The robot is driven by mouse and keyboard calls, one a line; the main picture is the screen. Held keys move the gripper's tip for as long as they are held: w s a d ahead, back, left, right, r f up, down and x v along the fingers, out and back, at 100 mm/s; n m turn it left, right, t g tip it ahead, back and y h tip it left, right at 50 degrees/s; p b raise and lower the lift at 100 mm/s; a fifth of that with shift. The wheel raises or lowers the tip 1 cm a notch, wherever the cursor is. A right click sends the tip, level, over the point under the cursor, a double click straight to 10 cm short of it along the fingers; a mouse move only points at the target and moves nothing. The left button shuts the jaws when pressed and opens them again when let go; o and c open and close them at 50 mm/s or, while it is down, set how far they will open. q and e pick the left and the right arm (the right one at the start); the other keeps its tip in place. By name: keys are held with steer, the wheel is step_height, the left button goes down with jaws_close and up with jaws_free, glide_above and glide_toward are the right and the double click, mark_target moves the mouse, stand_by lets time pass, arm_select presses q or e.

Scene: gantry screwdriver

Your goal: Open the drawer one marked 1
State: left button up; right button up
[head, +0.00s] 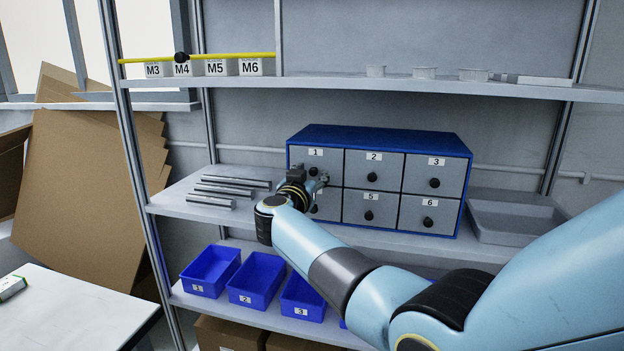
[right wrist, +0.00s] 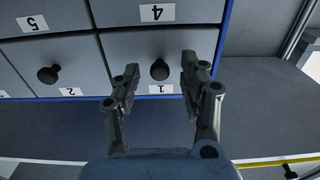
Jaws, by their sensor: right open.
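The blue cabinet (head: 390,137) stands on the middle shelf with grey drawers, all closed flush. Drawer 1 (head: 333,160) is at its top left, label 1 above its knob; my right gripper partly covers it in the head view. The right wrist view is upside down: the dark round knob of drawer 1 (right wrist: 160,70) shows just above label 1 (right wrist: 167,89). My right gripper (head: 314,176) is open, its two fingers on either side of that knob, with visible gaps on both sides. It also shows in the right wrist view (right wrist: 160,76). My left gripper is out of view.
Metal rods (head: 215,191) lie left of the cabinet; a grey tray (head: 510,235) is on the right. Blue bins (head: 255,280) stand on the shelf below.

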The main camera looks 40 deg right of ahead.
steer(key=shift+w+d, duration=0.4)
steer(key=shift+d, duration=0.1)
jaws_close()
